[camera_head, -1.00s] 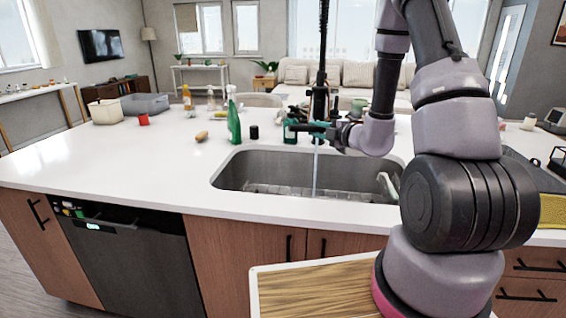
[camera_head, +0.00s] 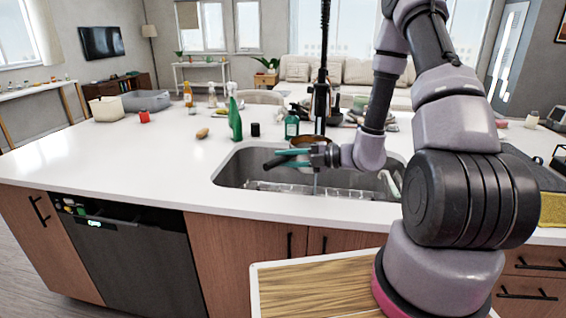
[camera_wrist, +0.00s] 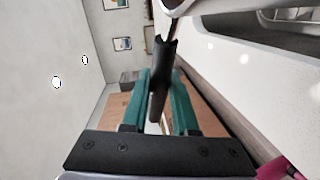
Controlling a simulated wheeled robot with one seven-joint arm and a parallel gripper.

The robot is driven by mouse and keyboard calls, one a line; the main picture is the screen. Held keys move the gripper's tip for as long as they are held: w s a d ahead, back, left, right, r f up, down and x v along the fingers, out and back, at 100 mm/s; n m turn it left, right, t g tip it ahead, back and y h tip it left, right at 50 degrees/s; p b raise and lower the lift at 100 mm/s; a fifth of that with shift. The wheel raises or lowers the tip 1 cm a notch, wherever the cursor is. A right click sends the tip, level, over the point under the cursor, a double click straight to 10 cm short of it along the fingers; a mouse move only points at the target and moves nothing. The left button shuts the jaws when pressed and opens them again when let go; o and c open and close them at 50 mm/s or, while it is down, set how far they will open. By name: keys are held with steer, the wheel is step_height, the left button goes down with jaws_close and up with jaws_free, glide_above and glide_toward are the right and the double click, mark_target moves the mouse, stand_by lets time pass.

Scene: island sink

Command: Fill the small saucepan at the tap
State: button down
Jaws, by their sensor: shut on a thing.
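The small saucepan (camera_head: 312,141), with a brownish rim, is over the sink (camera_head: 235,172) under the black tap (camera_head: 321,95). My gripper (camera_head: 281,158) is in front of the pan, its teal fingers pointing left. In the wrist view, my gripper (camera_wrist: 161,88) is shut on the pan's dark handle (camera_wrist: 160,92), which runs between the fingers toward the pan at the top. The pan appears roughly level and clear of the sink floor. A pale streak shows below my gripper; I cannot tell if it is water. The pan's inside is mostly hidden.
A green spray bottle (camera_head: 235,120), a dark cup (camera_head: 255,130) and a teal soap bottle (camera_head: 292,124) stand behind the sink. Other items crowd the counter right of the tap. The counter's left front (camera_head: 120,165) is clear.

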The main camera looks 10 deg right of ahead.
mark_target(297, 142)
steer(key=shift+w+d, duration=0.95)
steer(key=shift+w, duration=1)
steer(key=shift+w+d, duration=0.95)
steer(key=shift+w, duration=0.95)
steer(key=shift+w+d, duration=0.95)
steer(key=shift+w, duration=1)
steer(key=shift+s, duration=0.1)
stand_by(0.9)
steer(key=s+a, duration=0.4)
steer(key=s, duration=0.4)
stand_by(0.4)
